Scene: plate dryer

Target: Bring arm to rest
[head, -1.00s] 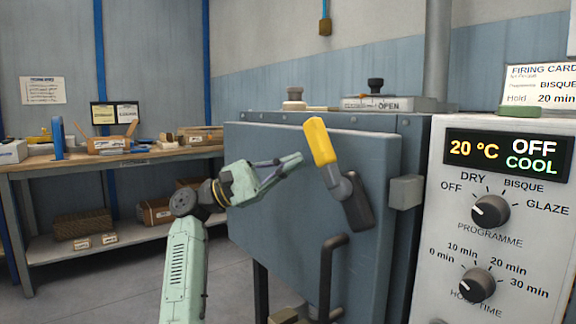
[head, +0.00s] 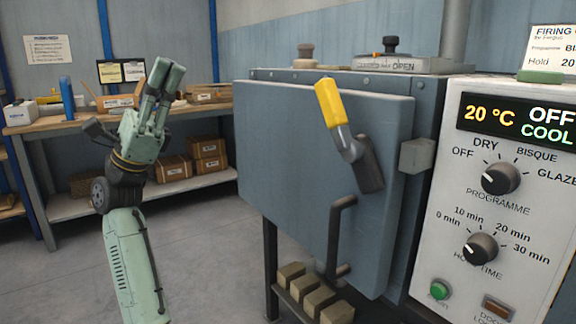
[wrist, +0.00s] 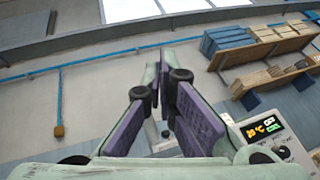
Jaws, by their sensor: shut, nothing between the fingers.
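My gripper (head: 160,88) points upward at the left in the head view, in front of the workbench and left of the dryer door. Its fingers are shut with nothing between them. In the wrist view the purple-padded fingers (wrist: 161,92) are seen from behind, with nothing held. The dryer's blue-grey door (head: 285,170) is closed or nearly so. Its yellow-tipped latch handle (head: 331,103) leans up to the left. My gripper is well apart from both.
The control panel (head: 510,210) at right reads 20 °C, OFF, COOL. A workbench (head: 60,124) with boxes and tools stands behind my arm. Several bricks (head: 318,300) lie below the door. Open floor (head: 200,260) lies between my arm and the dryer.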

